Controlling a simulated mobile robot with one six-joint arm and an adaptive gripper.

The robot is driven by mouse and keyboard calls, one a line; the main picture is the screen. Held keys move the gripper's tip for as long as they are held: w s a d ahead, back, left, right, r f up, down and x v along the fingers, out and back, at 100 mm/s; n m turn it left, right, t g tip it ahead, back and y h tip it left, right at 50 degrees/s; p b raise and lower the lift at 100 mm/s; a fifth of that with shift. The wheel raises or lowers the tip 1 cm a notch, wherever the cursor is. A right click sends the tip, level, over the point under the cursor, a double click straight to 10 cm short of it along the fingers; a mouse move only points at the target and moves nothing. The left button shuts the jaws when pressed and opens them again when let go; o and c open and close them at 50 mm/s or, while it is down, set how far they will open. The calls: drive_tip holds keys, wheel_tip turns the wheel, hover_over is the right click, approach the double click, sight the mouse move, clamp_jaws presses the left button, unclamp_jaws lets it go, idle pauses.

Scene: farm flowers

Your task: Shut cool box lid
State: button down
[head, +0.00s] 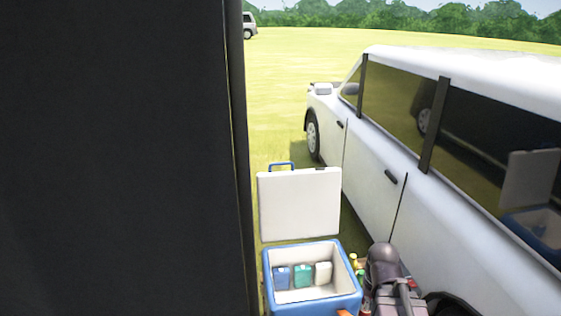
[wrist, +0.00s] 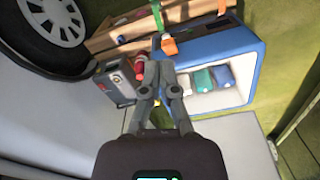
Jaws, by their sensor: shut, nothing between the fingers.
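The cool box (head: 357,297) is blue outside and white inside, and stands open at the lower middle of the head view. Its white lid (head: 300,206) with a blue handle (head: 281,166) stands upright behind the opening. Blue, teal and white packs (head: 303,275) lie inside. In the wrist view the blue cool box (wrist: 250,47) is at upper right, and a pale panel, seemingly the lid (wrist: 235,150), is at lower right. My gripper (wrist: 169,48) is shut and empty, its tips over or beside the box's near blue wall; contact cannot be told.
A white car (head: 376,160) stands close on the right; its wheel (wrist: 48,30) shows in the wrist view. A wooden crate (wrist: 115,38) with bottles, and a grey case (wrist: 115,82), sit beside the box. A dark panel (head: 115,160) blocks the left. Open grass (head: 285,95) lies behind.

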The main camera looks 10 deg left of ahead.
drive_tip(key=w+a+r+n+t+p, duration=0.1)
drive_tip(key=w+a+r+p, duration=0.4)
drive_tip(key=w+a, duration=0.5)
drive_tip(key=w+a+r+n+t+y+p, duration=0.1)
drive_tip(key=w+a+r+t+p, duration=0.3)
drive_tip(key=w, duration=2.2)
drive_tip(key=w+a+r+n+t+y+p, duration=0.1)
drive_tip(key=w+a+r+p, duration=0.7)
drive_tip(key=w+a, duration=1)
wheel_tip(320, 180, up, 4)
drive_tip(key=shift+r+t, duration=0.1)
drive_tip(key=shift+t, duration=0.6)
drive_tip(key=f+b, duration=0.2)
drive_tip(key=w+f+b, duration=0.1)
drive_tip(key=f+b, duration=0.2)
drive_tip(key=w+f+b, duration=0.1)
drive_tip(key=f+b, duration=0.1)
drive_tip(key=f, duration=0.1)
drive_tip(key=shift+a+b, duration=0.35)
drive_tip(key=shift+b, duration=0.05)
